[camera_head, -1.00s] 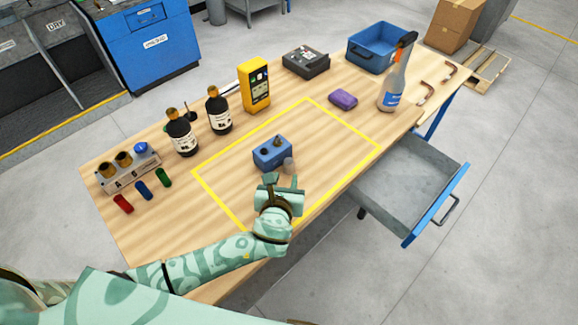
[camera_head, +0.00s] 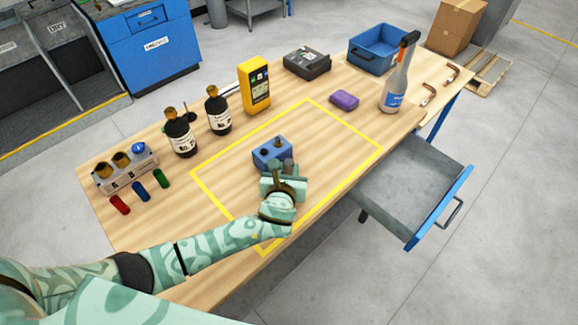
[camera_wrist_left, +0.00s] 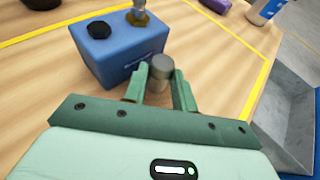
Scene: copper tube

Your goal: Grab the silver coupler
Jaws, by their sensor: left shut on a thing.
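The silver coupler (camera_wrist_left: 161,67) is a short grey cylinder beside the near right side of the blue block (camera_wrist_left: 120,45). My left gripper (camera_wrist_left: 160,88) is shut on it, with one green finger on each side in the left wrist view. In the head view my left gripper (camera_head: 281,175) is just in front of the blue block (camera_head: 272,152) and hides most of the coupler. The block has a dark hole and a brass fitting on top. My right gripper is not in view.
A yellow outline (camera_head: 345,172) surrounds the block on the wooden table (camera_head: 225,240). Black bottles (camera_head: 180,132), a yellow meter (camera_head: 256,86) and a purple sponge (camera_head: 344,99) stand beyond it. An open drawer (camera_head: 412,190) juts out on the right.

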